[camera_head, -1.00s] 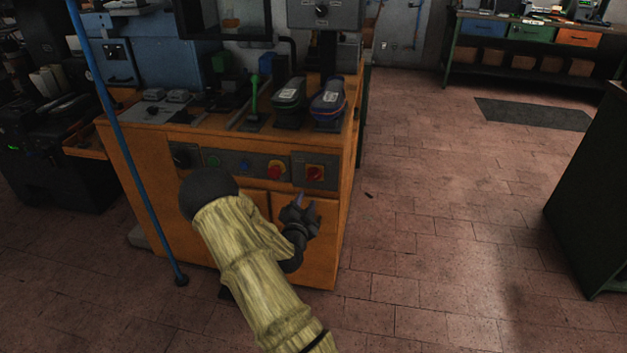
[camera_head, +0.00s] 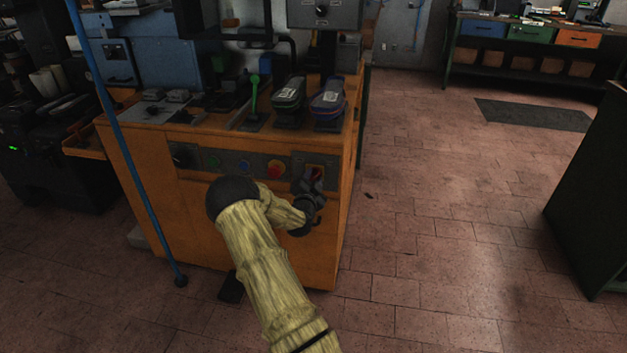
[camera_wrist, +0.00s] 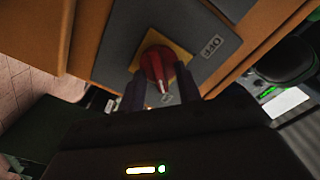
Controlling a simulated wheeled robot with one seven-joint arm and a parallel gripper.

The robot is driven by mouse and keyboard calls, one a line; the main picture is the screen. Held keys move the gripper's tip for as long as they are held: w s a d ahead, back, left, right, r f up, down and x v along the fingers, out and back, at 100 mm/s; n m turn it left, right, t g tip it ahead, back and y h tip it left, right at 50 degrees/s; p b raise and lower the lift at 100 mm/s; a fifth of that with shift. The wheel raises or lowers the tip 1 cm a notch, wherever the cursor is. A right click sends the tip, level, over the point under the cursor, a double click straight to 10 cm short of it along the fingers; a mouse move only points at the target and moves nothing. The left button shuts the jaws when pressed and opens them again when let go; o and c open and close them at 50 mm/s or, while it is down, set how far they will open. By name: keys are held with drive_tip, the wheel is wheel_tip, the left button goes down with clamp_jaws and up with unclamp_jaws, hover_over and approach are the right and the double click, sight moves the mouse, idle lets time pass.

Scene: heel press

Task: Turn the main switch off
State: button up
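The main switch (camera_wrist: 157,64) is a red rotary knob on a yellow square plate, set in a grey panel with an "OFF" label (camera_wrist: 211,46). In the head view the main switch (camera_head: 316,172) sits at the right end of the orange machine's front panel, partly hidden by my gripper. My gripper (camera_head: 309,184) is right in front of it. In the wrist view the two dark fingers of my gripper (camera_wrist: 160,90) are apart, one on each side of the knob. I cannot tell whether they touch it.
A red button (camera_head: 276,168) on yellow, a blue button (camera_head: 245,166) and a green button (camera_head: 214,162) sit left of the switch. Two shoes (camera_head: 289,94) stand on the machine top. A blue pole (camera_head: 130,150) rises at left.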

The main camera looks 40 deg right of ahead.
clamp_jaws()
drive_tip(key=shift+n, duration=0.4)
drive_tip(key=n+b, duration=0.1)
drive_tip(key=n, duration=0.2)
drive_tip(key=shift+a+n+b, duration=0.1)
drive_tip(key=shift+n+b, duration=0.2)
drive_tip(key=shift+b, duration=0.05)
drive_tip(key=n+b, duration=0.1)
drive_tip(key=n, duration=0.3)
drive_tip(key=shift+w+a, duration=0.1)
drive_tip(key=shift+w, duration=0.05)
drive_tip(key=n, duration=0.5)
drive_tip(key=shift+w+b, duration=0.1)
drive_tip(key=shift+b, duration=0.25)
drive_tip(key=n, duration=0.4)
drive_tip(key=shift+a, duration=0.1)
drive_tip(key=shift+n, duration=0.4)
